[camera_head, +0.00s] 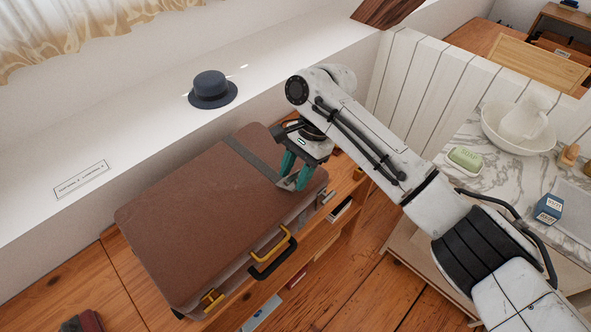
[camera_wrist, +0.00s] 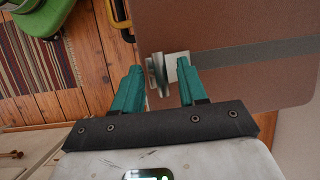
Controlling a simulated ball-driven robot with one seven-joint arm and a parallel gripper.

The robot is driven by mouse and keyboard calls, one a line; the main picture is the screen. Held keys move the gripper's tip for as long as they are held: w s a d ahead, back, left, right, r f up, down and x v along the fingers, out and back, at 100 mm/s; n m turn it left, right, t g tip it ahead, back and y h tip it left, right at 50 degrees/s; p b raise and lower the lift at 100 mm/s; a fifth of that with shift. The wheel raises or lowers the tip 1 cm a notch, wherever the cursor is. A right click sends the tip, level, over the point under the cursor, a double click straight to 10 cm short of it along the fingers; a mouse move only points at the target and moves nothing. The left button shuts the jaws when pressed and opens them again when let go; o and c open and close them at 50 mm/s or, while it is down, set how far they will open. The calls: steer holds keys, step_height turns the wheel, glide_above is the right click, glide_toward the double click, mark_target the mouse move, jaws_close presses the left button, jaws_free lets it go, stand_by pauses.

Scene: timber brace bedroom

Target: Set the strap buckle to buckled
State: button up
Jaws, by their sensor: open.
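A brown suitcase (camera_head: 190,215) lies flat on a wooden bench, with a dark grey strap (camera_head: 252,158) across its lid near the right end. The strap also shows in the wrist view (camera_wrist: 245,54). A silvery metal buckle (camera_wrist: 176,66) is at the strap's end by the suitcase edge, with a raised, lever-like piece. In the head view the buckle (camera_head: 288,183) is partly hidden by my fingers. My gripper (camera_head: 292,181) is over it, its teal fingers open on either side of the buckle in the wrist view (camera_wrist: 158,67). I cannot tell whether they touch it.
A black and yellow handle (camera_head: 273,258) and a yellow latch (camera_head: 212,300) stick out at the suitcase's front. A blue hat (camera_head: 212,89) sits on the white ledge behind. A marble-topped stand (camera_head: 480,140) with a bowl is at the right. A striped rug (camera_wrist: 35,55) lies on the floor.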

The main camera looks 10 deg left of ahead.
steer(key=shift+c, duration=0.4)
jaws_close()
